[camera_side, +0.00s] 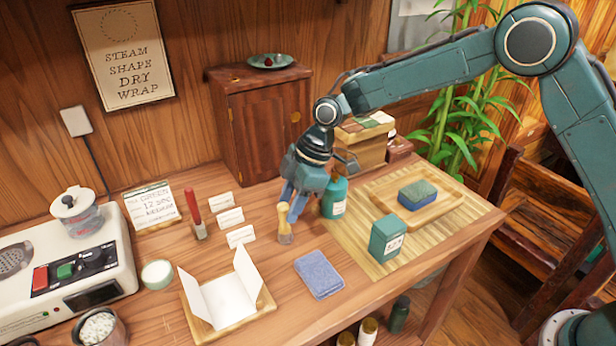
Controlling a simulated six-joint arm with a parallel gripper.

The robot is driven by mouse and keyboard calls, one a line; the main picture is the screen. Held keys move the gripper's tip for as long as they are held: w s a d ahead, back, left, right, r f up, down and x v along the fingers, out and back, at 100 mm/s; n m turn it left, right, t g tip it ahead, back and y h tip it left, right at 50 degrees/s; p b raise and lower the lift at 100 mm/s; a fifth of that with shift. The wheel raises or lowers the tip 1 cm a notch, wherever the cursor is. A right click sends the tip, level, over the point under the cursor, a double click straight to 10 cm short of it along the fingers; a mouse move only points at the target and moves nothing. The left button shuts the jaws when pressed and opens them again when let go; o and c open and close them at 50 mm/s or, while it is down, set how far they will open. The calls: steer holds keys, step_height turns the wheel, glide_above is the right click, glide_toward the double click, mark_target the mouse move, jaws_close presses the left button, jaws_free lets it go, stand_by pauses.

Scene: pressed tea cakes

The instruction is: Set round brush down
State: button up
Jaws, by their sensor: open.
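A round brush (284,222) with a pale yellow handle stands upright on the wooden table, its grey end down. My gripper (291,208) points down right at the brush, its blue fingers around or just behind the handle. The fingers look open; whether they touch the handle I cannot tell. A second brush with a red handle (193,206) stands farther left.
A teal bottle (333,198) stands close to the right of my gripper. White cards (230,217) lie to the left. A folded blue cloth (318,274), a wooden tray with white paper (262,303) and a green tin (385,239) are nearer the front.

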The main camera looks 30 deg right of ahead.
steer(key=v, duration=0.8)
steer(key=shift+d, duration=0.1)
stand_by(0.3)
steer(key=s+d+r+m+t+h, duration=0.25)
steer(key=s+d+r+m, duration=0.45)
steer(key=s+d+r, duration=0.6)
steer(key=s+d+f+m+t+h, duration=0.1)
steer(key=s+d+m, duration=0.3)
steer(key=s, duration=0.6)
steer(key=s+d+f+m+t, duration=0.1)
steer(key=s+d+m, duration=0.3)
steer(key=s, duration=0.6)
steer(key=shift+d+h, duration=0.15)
steer(key=shift+h, duration=0.2)
